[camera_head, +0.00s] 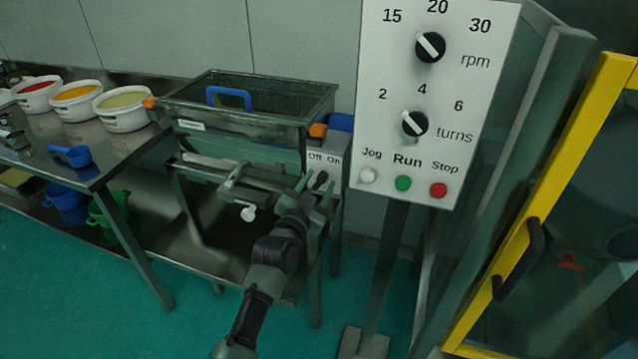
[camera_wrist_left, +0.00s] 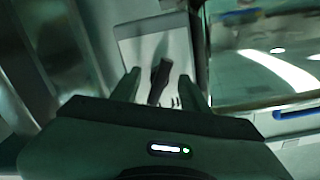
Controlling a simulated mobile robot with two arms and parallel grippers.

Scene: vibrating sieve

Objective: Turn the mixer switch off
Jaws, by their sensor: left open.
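A small white plate marked "Off" and "On" (camera_head: 325,160) is at the right end of the sieve stand, with a black lever switch (camera_head: 320,180) on it. In the left wrist view the black lever (camera_wrist_left: 160,82) stands slanted in front of the white plate (camera_wrist_left: 180,45). My left gripper (camera_head: 314,190) is open at the switch. Its fingers are on either side of the lever in the wrist view, with gaps visible. I cannot tell for sure which label the lever points to. My right gripper is not in view.
A tall panel (camera_head: 450,75) with rpm and turns knobs and Jog, Run and Stop buttons stands close on the right. The sieve (camera_head: 250,115) is behind the gripper. A table with bowls (camera_head: 75,100) is at left; a yellow-framed door (camera_head: 540,210) is at right.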

